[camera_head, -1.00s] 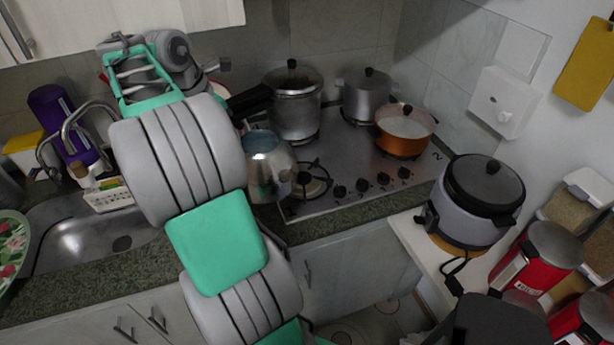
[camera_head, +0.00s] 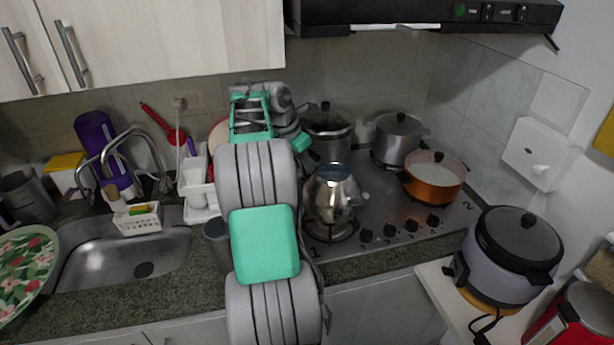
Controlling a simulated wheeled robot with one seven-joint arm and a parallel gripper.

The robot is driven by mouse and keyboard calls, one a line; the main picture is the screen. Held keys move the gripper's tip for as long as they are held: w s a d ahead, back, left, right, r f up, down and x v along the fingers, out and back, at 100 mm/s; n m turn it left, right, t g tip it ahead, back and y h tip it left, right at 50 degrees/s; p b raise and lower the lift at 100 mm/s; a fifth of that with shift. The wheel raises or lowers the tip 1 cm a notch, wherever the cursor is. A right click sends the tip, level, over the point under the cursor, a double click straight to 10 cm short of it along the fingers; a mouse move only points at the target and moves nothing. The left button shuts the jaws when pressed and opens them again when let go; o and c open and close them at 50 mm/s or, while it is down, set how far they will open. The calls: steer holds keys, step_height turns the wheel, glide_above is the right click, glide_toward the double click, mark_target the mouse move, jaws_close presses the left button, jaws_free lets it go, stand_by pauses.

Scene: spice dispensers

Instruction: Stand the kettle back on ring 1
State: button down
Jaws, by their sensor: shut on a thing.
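The shiny metal kettle (camera_head: 334,194) is upright over ring 1 (camera_head: 331,233), the front left burner of the steel hob (camera_head: 388,215). Its base is at or just above the burner grate; I cannot tell whether it touches. My gripper (camera_head: 302,146) is just behind and to the left of the kettle's top, partly hidden by my own arm. It is shut on the kettle, though the place of its grip is hard to see.
A pressure cooker (camera_head: 328,130) stands close behind the kettle. A lidded pot (camera_head: 398,140) is at the back right, and an orange pan (camera_head: 435,178) is at the right. The sink (camera_head: 95,262) lies left. The range hood (camera_head: 420,14) hangs above.

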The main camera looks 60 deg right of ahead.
steer(key=f, duration=0.1)
steer(key=d+f, duration=0.1)
steer(key=f, duration=0.1)
steer(key=w+d+f+b, duration=0.1)
steer(key=f, duration=0.1)
steer(key=shift+f, duration=0.45)
steer(key=shift+f+p, duration=0.25)
steer(key=shift+p, duration=0.05)
steer(key=c, duration=1.3)
jaws_free()
steer(key=shift+f, duration=0.15)
